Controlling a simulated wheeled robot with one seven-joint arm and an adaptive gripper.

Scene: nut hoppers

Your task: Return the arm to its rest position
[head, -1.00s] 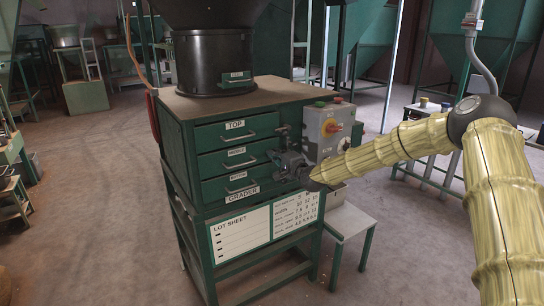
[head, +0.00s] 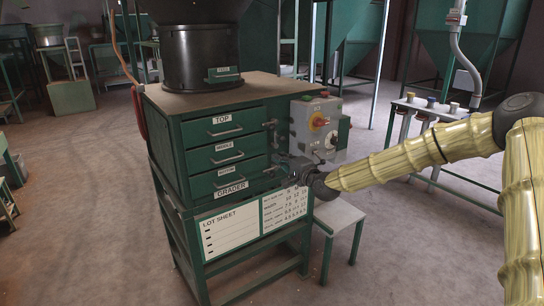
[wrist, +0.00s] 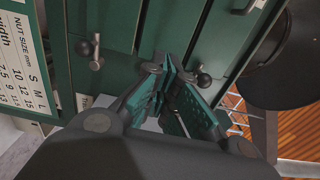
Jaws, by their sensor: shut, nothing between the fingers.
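My gripper (head: 279,164) is at the right front edge of the green grader cabinet (head: 180,160), about level with the lower drawers. In the wrist view my gripper (wrist: 167,72) has its green-padded fingers drawn together, with nothing between them. The cabinet's green front (wrist: 120,20) lies close beyond the fingertips; I cannot tell whether they touch it. My arm (head: 410,155) reaches in from the right, its forearm sloping down to the gripper.
Drawers labelled TOP (head: 222,128), MIDDLE and BOTTOM are shut. A grey control box (head: 316,128) stands just behind the gripper. A small stool (head: 340,215) is below. A rack with cups (head: 432,105) stands at the right. Open floor lies left and in front.

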